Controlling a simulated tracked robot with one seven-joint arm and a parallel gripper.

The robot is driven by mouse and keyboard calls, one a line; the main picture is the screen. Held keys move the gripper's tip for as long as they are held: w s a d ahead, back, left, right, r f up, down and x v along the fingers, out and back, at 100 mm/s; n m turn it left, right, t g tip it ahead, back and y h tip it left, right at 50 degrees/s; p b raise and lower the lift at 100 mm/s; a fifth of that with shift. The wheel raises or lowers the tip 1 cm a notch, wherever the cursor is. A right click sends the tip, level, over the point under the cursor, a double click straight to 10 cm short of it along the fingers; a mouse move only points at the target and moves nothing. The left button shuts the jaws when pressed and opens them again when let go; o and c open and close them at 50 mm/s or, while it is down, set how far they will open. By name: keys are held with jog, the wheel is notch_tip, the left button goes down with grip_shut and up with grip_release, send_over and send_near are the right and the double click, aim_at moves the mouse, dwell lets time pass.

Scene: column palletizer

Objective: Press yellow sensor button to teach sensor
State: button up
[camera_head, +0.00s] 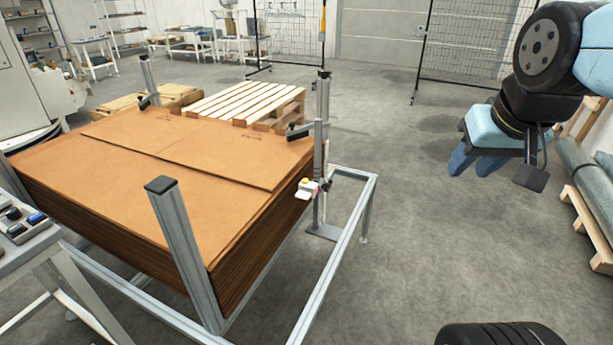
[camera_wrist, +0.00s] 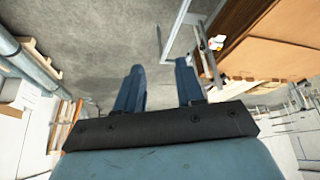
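The sensor (camera_head: 307,189) is a small white box with a tiny yellow spot on top, fixed to an upright metal post at the right side of the cardboard stack. It also shows small near the upper right of the wrist view (camera_wrist: 216,43). The yellow button is too small to make out clearly. My gripper (camera_head: 474,167) hangs in the air well to the right of the sensor, touching nothing. In the wrist view its two blue fingers (camera_wrist: 160,78) stand apart with nothing between them.
The cardboard stack (camera_head: 150,160) sits in a metal frame (camera_head: 345,250) whose low rail runs in front of the sensor. A wooden pallet (camera_head: 245,100) lies behind. Wrapped rolls (camera_head: 588,185) on a pallet stand at the far right. The floor between is clear.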

grip_shut()
dwell(1.3)
